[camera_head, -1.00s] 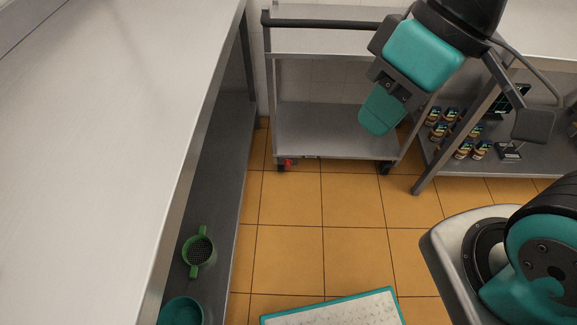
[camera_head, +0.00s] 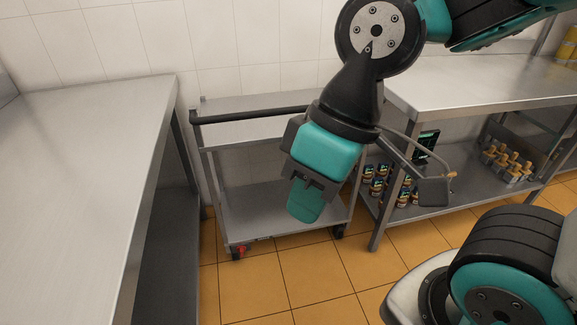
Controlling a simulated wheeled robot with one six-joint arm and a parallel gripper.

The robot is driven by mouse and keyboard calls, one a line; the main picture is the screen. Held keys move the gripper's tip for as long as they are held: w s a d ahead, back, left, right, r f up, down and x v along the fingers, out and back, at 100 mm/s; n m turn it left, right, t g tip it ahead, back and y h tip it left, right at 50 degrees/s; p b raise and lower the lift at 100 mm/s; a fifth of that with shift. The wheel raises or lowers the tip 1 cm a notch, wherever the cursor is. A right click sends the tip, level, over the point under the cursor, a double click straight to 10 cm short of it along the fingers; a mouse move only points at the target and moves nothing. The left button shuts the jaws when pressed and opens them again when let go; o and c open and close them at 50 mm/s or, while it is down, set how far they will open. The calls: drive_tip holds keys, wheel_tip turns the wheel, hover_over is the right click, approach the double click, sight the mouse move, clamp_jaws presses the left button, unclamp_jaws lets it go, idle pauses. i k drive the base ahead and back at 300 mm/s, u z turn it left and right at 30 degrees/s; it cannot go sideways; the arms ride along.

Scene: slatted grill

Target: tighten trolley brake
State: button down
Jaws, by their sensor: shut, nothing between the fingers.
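The metal trolley (camera_head: 262,219) stands against the tiled wall between two steel tables. It has a dark push handle (camera_head: 248,115) along its top and black castor wheels. A small red brake lever (camera_head: 241,249) shows at the front left castor (camera_head: 236,255), low by the floor. My gripper (camera_head: 303,205), with teal fingers, hangs in front of the trolley's lower shelf in the picture. It is shut and empty, above and right of the red lever and apart from it. My gripper hides part of the trolley's right side.
A long steel table (camera_head: 85,190) runs along the left, close to the trolley. Another steel table (camera_head: 480,85) stands on the right, with jars (camera_head: 378,180) and brown-topped bottles (camera_head: 508,166) on its lower shelf. The orange tiled floor (camera_head: 270,285) before the trolley is clear.

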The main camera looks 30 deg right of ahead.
sight(240, 249)
drive_tip(key=z, duration=0.3)
drive_tip(key=i, duration=0.65)
drive_tip(key=z, duration=0.6)
